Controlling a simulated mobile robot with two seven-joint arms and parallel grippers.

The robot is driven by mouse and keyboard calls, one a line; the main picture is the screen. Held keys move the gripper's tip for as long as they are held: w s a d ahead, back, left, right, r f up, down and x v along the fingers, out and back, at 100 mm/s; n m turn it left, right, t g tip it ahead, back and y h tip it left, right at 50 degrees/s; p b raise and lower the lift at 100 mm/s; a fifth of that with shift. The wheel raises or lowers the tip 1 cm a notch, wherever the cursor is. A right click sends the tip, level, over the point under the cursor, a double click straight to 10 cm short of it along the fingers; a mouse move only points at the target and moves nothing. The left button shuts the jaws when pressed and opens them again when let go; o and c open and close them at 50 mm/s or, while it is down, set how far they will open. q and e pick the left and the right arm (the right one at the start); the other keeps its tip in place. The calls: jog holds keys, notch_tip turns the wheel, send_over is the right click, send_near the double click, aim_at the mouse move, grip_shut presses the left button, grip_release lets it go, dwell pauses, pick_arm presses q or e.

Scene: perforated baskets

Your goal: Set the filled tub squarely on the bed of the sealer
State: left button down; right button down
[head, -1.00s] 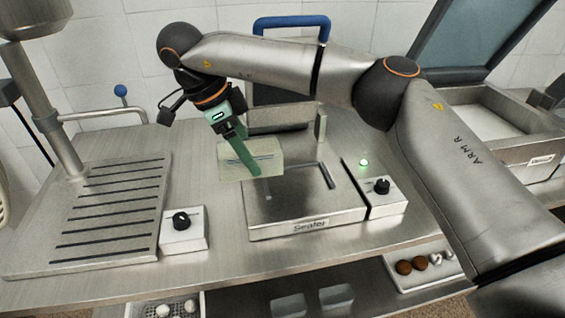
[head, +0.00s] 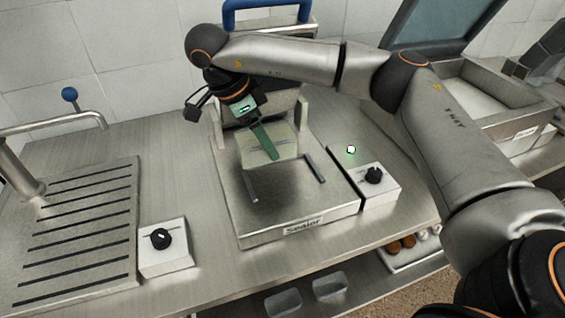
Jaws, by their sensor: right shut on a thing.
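The tub (head: 286,150) is a pale, boxy container; I cannot make out its contents. My right gripper (head: 266,148) is shut on it, with green fingers pointing down across it. The tub is over the back part of the bed of the sealer (head: 300,205), near the upright posts. Whether it touches the bed or hangs just above it I cannot tell. Two dark rails show on the bed, one at each side in front of the tub. The sealer's blue-handled lid (head: 268,12) stands raised behind. My left gripper is not in view.
A control box with a black knob (head: 373,180) and a green light (head: 351,149) adjoin the sealer's right side. Another knob box (head: 164,247) and a slotted drain plate (head: 80,225) are at left. Empty tubs (head: 330,286) sit on a lower shelf.

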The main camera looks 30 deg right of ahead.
aim_at(279, 149)
jog(key=d+f, duration=0.3)
jog(key=f, duration=0.1)
jog(key=shift+s, duration=0.3)
jog(key=p+x, duration=0.1)
jog(key=x, duration=0.2)
jog(key=shift+a+f, duration=0.15)
jog(key=shift+w+f, duration=0.1)
jog(key=shift+f, duration=0.3)
jog(key=shift+f, duration=0.15)
grip_release()
jog(key=v, duration=1.2)
jog(key=shift+a, duration=0.1)
